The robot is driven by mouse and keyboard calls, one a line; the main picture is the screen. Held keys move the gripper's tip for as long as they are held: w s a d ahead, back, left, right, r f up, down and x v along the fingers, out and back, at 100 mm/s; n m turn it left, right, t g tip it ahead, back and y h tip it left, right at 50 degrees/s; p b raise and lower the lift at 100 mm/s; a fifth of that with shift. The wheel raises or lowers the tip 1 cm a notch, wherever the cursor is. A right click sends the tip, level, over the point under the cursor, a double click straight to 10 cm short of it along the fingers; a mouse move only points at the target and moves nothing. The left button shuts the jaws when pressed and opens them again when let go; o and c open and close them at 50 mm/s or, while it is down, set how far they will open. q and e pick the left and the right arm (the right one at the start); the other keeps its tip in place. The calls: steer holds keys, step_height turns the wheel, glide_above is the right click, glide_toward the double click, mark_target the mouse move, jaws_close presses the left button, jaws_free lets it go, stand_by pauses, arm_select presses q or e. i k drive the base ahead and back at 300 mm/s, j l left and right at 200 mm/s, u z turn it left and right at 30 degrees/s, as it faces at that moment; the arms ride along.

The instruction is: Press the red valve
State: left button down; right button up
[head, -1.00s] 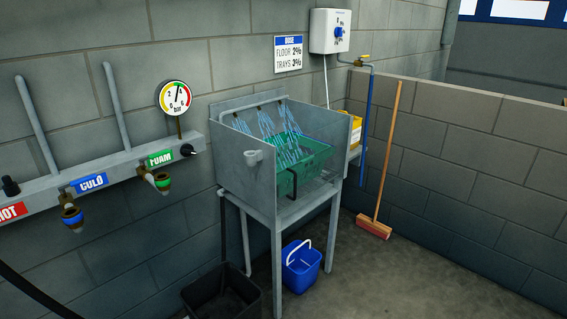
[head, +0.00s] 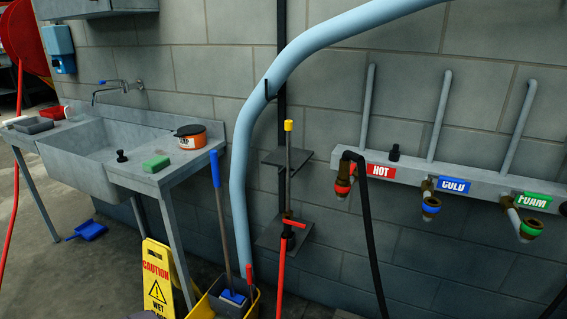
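The red valve (head: 342,186), a brass outlet with a red collar, sits at the left end of a grey wall rail, beside the red HOT label (head: 380,171). A black hose (head: 369,240) loops over from it and hangs down. A small black knob (head: 395,153) stands on the rail just right of the valve. A blue-collared outlet (head: 431,204) and a green-collared outlet (head: 529,226) are further right on the same rail. Neither of my grippers is in view.
A lance with a yellow tip (head: 288,126) and red handle stands on wall brackets left of the valve. A yellow caution sign (head: 160,282) and mop bucket (head: 208,306) stand on the floor. A sink (head: 90,150) is at left; a blue-grey pipe (head: 240,170) runs up the wall.

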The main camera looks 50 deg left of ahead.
mark_target(353, 164)
steer(key=u, duration=1.1)
